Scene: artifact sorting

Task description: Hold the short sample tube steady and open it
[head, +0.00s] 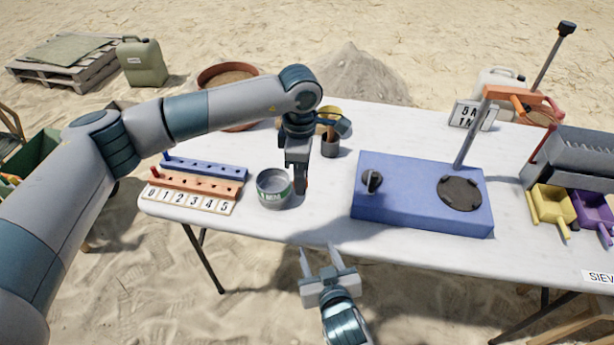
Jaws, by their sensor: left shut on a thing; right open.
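My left gripper (300,180) points down over the table, just right of a round grey tin. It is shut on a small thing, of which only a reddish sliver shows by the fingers. This looks like the short sample tube, but the fingers hide most of it and I cannot tell its cap. My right gripper (320,256) is open and empty, in front of the table's near edge, lower in the picture than the left one.
The tin (268,196), a blue rack (210,168) and an orange rack (200,185) stand at the left of the white table (310,222). A brown cup (330,147) is behind my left gripper. A blue box (410,203) and a yellow scoop (551,204) are right.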

